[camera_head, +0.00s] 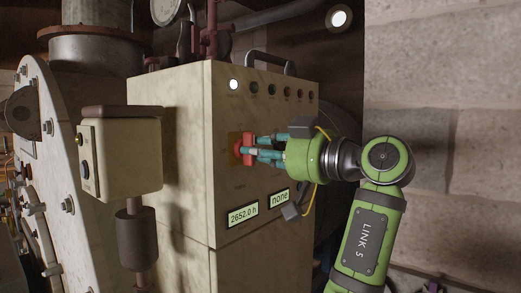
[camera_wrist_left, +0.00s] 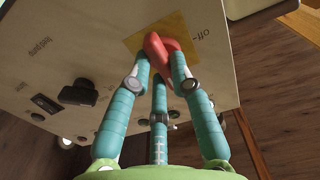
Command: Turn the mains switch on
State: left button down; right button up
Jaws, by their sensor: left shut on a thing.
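The mains switch is a red handle (camera_head: 247,150) on a yellow plate on the front of a cream cabinet (camera_head: 225,125). My left gripper (camera_head: 258,149) reaches it from the right in the head view, with its teal fingers shut on the handle. The left wrist view shows the red handle (camera_wrist_left: 163,46) between the fingertips, over the yellow plate (camera_wrist_left: 137,42). The word "off" is printed beside the plate. The fingers partly hide the handle, and I cannot tell its exact position. My right gripper is not in view.
A row of indicator lamps (camera_head: 271,90) runs above the switch; the leftmost is lit white. Below are two displays, "2652.0 h" (camera_head: 243,214) and "none" (camera_head: 279,197). A cream box with buttons (camera_head: 135,155) stands at left. A black knob (camera_wrist_left: 78,93) shows in the wrist view.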

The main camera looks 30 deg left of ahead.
pick_arm(q)
jog(key=shift+m, duration=0.3)
jog(key=c, duration=1.1)
grip_release()
jog(key=d, duration=1.2)
jog(key=shift+s, duration=0.45)
